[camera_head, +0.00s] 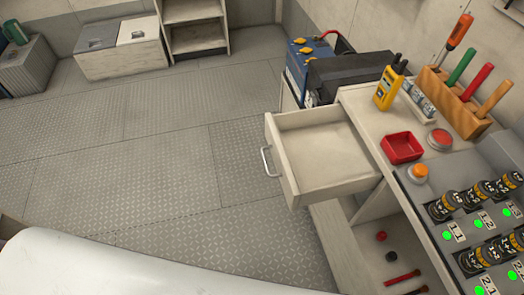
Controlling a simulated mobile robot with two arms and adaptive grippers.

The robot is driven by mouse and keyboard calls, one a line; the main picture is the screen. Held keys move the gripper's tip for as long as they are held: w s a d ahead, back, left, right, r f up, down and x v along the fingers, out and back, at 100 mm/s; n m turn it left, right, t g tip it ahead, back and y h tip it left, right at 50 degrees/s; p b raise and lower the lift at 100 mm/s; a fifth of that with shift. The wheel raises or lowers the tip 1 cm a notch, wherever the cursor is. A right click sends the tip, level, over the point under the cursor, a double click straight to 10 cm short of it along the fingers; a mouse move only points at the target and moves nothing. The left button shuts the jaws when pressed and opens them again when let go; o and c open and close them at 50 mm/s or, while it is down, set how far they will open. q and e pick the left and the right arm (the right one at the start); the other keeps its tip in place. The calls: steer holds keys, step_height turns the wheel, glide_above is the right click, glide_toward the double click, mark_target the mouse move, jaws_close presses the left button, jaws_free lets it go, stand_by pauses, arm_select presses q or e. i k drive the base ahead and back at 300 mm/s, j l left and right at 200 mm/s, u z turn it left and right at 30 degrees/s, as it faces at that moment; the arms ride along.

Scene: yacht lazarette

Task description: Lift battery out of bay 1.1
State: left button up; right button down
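The bay panel (418,205) is at the right edge, with rows of black cylindrical batteries. The battery of bay 1.1 (441,208) lies in the near-left place of the upper row, above the label 1.1 (456,232). It is black with pale markings, and a green light (447,236) glows beside the label. Neighbouring batteries in the row and the row below sit close to it. How deep it sits in its bay cannot be told. Neither of my grippers is in view.
An open, empty drawer (318,155) juts out left of the panel. On the counter are a red tray (402,147), a red button (439,139), an orange button (418,173), a yellow meter (388,88) and a tool rack (450,103).

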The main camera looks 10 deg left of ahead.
mark_target(451, 201)
steer(key=u, duration=0.15)
steer(key=z, duration=0.45)
steer(key=l+z, duration=0.15)
steer(key=z, duration=0.3)
steer(key=l+z, duration=0.1)
steer(key=z, duration=0.35)
